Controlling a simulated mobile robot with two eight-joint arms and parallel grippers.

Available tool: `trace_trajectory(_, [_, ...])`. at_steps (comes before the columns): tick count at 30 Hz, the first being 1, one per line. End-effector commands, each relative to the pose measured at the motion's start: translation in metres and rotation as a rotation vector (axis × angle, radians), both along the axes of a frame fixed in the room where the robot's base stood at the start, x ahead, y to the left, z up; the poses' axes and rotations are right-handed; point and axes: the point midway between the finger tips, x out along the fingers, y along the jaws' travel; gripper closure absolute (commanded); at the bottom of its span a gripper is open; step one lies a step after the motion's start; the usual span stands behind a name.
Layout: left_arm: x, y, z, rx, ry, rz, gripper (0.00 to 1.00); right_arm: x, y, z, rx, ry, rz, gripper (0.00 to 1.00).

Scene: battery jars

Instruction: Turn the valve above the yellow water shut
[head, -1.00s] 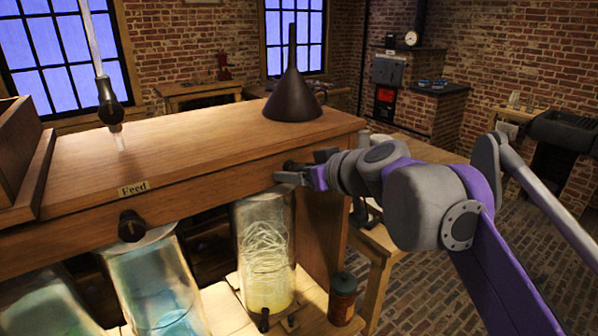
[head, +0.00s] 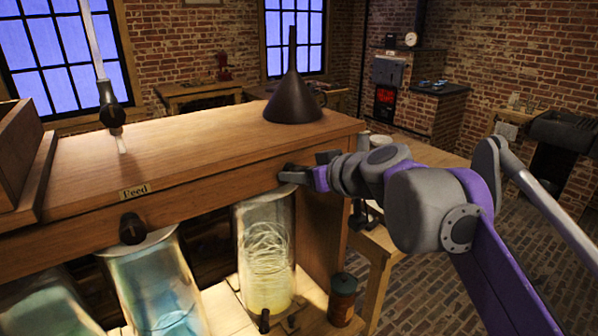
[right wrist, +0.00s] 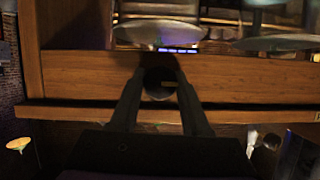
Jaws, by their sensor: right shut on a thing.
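The jar of yellow water (head: 266,250) stands under the right end of the wooden shelf, with a pale tangle of strands above the yellow liquid. The dark valve (head: 291,168) above it sits on the shelf's front face, partly hidden by my right gripper (head: 298,176). In the right wrist view, the two fingers of my right gripper (right wrist: 160,80) lie on either side of the round valve knob (right wrist: 159,92) and are shut on it. The knob's exact turn angle is hard to tell. My left gripper is not in view.
Another dark valve (head: 132,228) sits below the Feed label, above a jar of blue water (head: 160,285). A greenish jar (head: 45,305) stands further left. A dark funnel (head: 293,100) stands on the shelf top (head: 200,150). A dark reddish can (head: 342,298) stands right of the yellow jar.

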Motion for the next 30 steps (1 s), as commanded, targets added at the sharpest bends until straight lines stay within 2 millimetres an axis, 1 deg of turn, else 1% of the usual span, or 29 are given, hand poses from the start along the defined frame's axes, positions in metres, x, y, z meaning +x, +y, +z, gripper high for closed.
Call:
trace_trajectory(8, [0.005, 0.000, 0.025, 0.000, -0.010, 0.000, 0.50, 0.001, -0.001, 0.004, 0.148, 0.106, -0.001, 1.00])
trace_trajectory(15, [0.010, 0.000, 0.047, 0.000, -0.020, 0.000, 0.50, 0.002, -0.002, 0.004, 0.332, 0.239, -0.001, 1.00])
trace_trajectory(24, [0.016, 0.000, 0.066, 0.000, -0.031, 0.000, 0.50, 0.003, -0.003, 0.003, 0.565, 0.406, 0.000, 1.00])
trace_trajectory(30, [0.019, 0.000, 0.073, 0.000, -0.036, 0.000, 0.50, 0.003, -0.003, 0.002, 0.718, 0.518, 0.000, 1.00])
